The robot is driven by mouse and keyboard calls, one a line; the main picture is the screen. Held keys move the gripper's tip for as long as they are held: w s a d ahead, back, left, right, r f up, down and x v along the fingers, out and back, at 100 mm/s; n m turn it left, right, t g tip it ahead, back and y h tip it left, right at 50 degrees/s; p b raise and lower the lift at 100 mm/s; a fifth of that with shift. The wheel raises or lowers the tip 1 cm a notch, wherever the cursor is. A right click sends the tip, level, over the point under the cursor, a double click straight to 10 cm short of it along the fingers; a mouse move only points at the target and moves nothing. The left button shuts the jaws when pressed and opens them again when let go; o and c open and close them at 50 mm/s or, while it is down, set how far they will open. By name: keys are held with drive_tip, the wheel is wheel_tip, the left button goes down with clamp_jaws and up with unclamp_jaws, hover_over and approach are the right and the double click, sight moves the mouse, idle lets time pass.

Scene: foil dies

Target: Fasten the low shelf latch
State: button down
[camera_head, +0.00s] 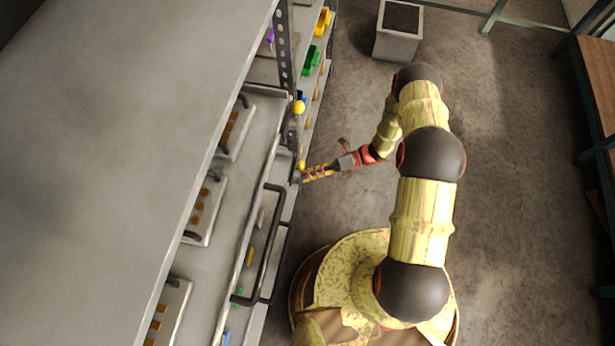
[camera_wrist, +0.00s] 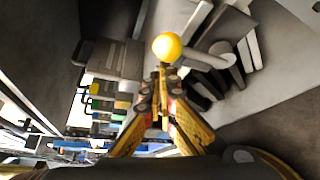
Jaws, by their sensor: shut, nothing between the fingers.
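In the head view, two yellow ball knobs show at the shelf's edge: a far knob (camera_head: 299,107) and a nearer knob (camera_head: 301,165). I cannot tell from their look which belongs to the low latch. My gripper (camera_head: 304,175) is shut and empty, its tips close beside the nearer knob. In the wrist view, one yellow knob (camera_wrist: 167,46) on a pale grey lever (camera_wrist: 204,58) lies just beyond the tips of my gripper (camera_wrist: 163,72). Whether the tips touch the knob is unclear. The latch's catch is not clearly visible.
The grey shelf unit (camera_head: 284,60) fills the left, with a dark bar handle (camera_head: 283,245) jutting out along its front. Green bins (camera_head: 311,60) and yellow bins (camera_head: 323,22) sit on its shelves. A grey box (camera_head: 399,42) stands at the back. The floor to the right is clear.

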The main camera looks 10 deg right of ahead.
drive_tip(key=shift+w+d+r, duration=0.1)
drive_tip(key=shift+w+r, duration=0.05)
drive_tip(key=shift+w, duration=0.2)
idle(0.4)
drive_tip(key=s+d+p, duration=0.2)
drive_tip(key=d, duration=0.7)
drive_tip(key=shift+s, duration=0.2)
drive_tip(key=shift+d, duration=0.1)
idle(0.5)
